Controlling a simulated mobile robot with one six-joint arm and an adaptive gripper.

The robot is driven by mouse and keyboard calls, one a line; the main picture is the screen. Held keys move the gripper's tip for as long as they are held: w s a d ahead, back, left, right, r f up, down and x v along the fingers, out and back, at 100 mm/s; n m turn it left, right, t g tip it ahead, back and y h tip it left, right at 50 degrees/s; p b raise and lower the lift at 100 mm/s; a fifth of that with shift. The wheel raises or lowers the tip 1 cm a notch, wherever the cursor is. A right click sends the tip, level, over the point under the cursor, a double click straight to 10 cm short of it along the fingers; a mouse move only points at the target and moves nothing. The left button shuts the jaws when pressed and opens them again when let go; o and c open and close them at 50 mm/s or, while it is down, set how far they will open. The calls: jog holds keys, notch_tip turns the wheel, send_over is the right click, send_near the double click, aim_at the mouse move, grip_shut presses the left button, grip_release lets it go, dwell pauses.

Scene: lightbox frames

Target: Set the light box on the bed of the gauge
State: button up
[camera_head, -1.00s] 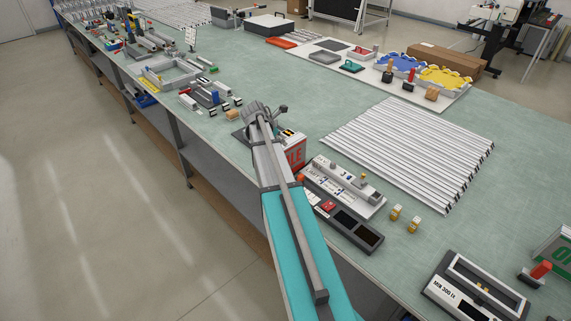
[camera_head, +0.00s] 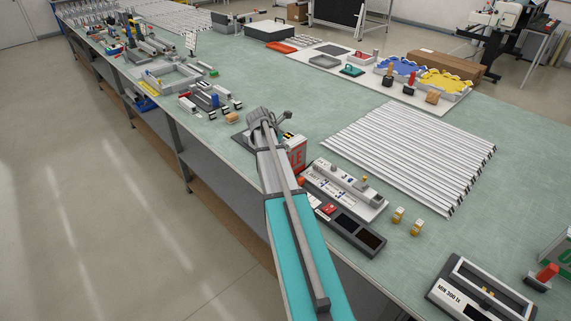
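The device marked "MIN 300 lx" (camera_head: 449,293), which looks like the gauge, stands at the lower right of the bench. It has a raised grey frame around a recessed bed with small yellow parts in it. I cannot tell which thing is the light box. My arm reaches up the picture over the bench's near edge. My gripper (camera_head: 282,118) is at its far end, beside a red-and-white sign and far to the left of the gauge. The gripper is small and partly hidden by the arm, so its fingers and anything between them are unclear.
A white-topped instrument (camera_head: 345,190) and a dark panel with a red part (camera_head: 350,232) lie right of my arm. Two small yellow-and-white blocks (camera_head: 398,214) stand near them. White strips (camera_head: 410,150) cover the bench behind. A red-handled tool (camera_head: 545,275) stands right of the gauge.

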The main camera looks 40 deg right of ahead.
jog(key=b+x, duration=0.3)
jog(key=x, duration=0.1)
jog(key=shift+s+d, duration=0.1)
jog(key=shift+d, duration=0.05)
dwell(0.6)
jog(key=c, duration=1.3)
jog(key=shift+o, duration=0.2)
jog(key=shift+r, duration=0.15)
